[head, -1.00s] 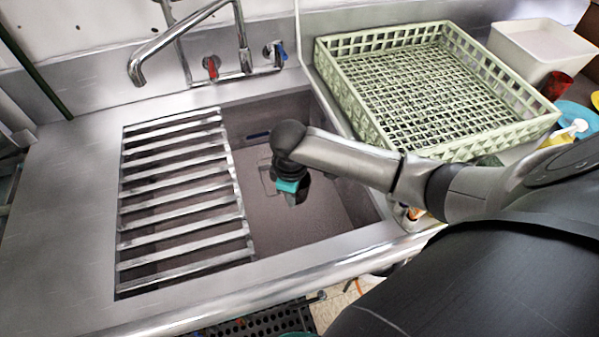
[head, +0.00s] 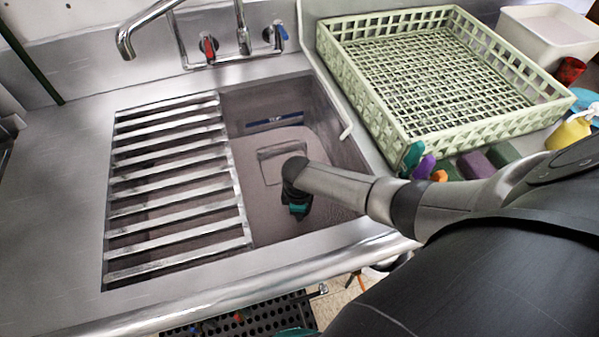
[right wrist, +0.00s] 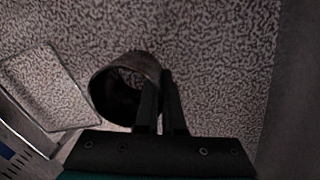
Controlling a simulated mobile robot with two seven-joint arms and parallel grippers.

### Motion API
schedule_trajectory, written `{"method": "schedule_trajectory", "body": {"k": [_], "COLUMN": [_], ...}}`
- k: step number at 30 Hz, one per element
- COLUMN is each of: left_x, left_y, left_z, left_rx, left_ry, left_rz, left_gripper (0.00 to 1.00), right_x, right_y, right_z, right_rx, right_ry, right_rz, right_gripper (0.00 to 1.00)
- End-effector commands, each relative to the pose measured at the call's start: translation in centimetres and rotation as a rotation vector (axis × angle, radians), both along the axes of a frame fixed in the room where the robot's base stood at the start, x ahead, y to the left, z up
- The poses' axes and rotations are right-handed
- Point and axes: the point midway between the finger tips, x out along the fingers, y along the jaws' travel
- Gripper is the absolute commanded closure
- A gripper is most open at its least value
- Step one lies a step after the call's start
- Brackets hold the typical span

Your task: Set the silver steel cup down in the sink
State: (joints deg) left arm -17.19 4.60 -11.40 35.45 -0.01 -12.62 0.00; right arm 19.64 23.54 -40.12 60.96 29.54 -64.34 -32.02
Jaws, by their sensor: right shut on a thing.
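My right gripper (head: 299,211) is down inside the open right part of the sink (head: 330,135). In the right wrist view the gripper's two dark fingers (right wrist: 161,105) are close together on the wall of a dark, round, open-mouthed cup (right wrist: 97,92). The cup shows dull and dark there, against the speckled sink floor. I cannot tell if it touches the floor. In the head view my wrist and gripper hide most or all of the cup. My left gripper does not show.
A slatted steel rack (head: 175,190) covers the left part of the sink. A faucet (head: 170,20) stands behind it. A pale green crate (head: 440,80) sits on the right counter, with several coloured items along its near edge. A white tub (head: 550,35) stands at the far right.

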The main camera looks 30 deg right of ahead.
Motion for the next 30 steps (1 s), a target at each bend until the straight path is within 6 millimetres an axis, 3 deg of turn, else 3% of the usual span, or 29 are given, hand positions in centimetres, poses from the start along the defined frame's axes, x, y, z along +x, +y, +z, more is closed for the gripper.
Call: {"method": "schedule_trajectory", "body": {"k": [13, 27, 28, 30], "left_x": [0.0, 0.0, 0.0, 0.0], "left_y": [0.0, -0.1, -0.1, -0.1], "left_z": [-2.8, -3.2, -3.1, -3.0], "left_rx": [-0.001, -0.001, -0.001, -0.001], "left_ry": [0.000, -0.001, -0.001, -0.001], "left_rz": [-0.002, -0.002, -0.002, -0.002], "left_gripper": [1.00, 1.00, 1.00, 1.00], "right_x": [0.1, 0.1, 0.1, 0.1], "right_y": [0.0, 0.0, 0.0, 0.0], "right_z": [-4.7, -5.3, -5.2, -5.1], "right_rx": [0.001, 0.000, 0.000, 0.000], "right_ry": [-0.001, -0.001, -0.001, -0.001], "right_rz": [0.000, 0.000, 0.000, 0.000], "right_gripper": [1.00, 1.00, 0.91, 0.83]}}
